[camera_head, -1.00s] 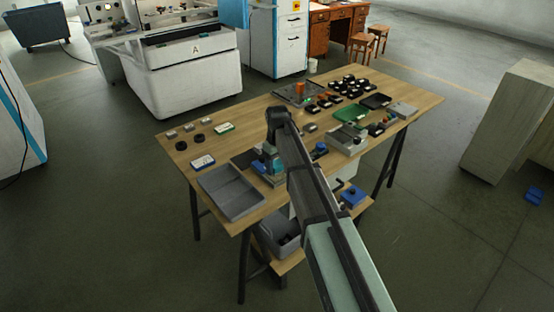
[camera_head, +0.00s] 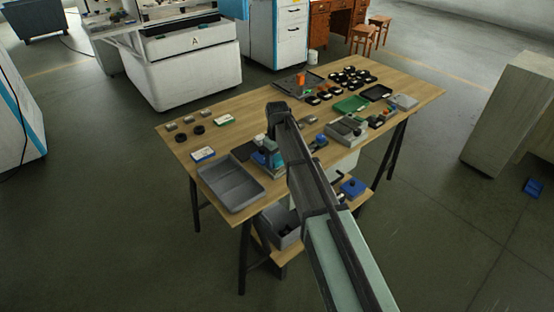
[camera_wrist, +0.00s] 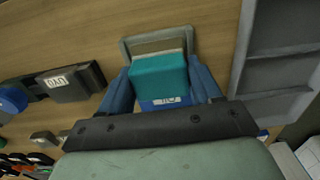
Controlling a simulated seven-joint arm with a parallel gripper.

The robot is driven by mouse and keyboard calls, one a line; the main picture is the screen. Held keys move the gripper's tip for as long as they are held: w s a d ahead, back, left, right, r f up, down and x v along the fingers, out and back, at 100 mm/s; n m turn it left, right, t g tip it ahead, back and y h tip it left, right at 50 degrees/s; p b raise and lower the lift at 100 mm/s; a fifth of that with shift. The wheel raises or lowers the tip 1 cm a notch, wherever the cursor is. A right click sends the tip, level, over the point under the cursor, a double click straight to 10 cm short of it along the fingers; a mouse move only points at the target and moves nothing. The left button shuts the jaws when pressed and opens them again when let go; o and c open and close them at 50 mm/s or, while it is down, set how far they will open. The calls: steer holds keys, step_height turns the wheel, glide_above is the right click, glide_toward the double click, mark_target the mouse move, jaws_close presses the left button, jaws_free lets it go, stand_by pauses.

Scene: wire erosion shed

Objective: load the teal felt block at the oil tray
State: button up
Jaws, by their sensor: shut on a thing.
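The teal felt block (camera_wrist: 160,75) sits between the blue fingers of my gripper (camera_wrist: 160,82) in the wrist view. The gripper is shut on it. A blue part with white lettering (camera_wrist: 172,102) shows at the block's near side. Just beyond the block is a small grey-rimmed tray (camera_wrist: 126,50); I cannot tell if the block touches it. In the head view my gripper (camera_head: 268,157) is low over the front of the table, and the arm partly hides it. A larger grey divided tray (camera_head: 236,204) is beside it to the left. Neither tray carries a readable oil label.
The wooden table (camera_head: 225,143) has small blocks, black rings and labelled boxes at the left. A green tray (camera_head: 351,104), a grey fixture (camera_head: 346,132) and several black parts crowd the right. A grey bin (camera_head: 283,231) stands on the lower shelf.

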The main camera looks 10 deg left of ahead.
mark_target(277, 158)
steer(key=shift+f, duration=0.55)
stand_by(1.5)
steer(key=shift+r, duration=0.1)
steer(key=shift+r, duration=3.4)
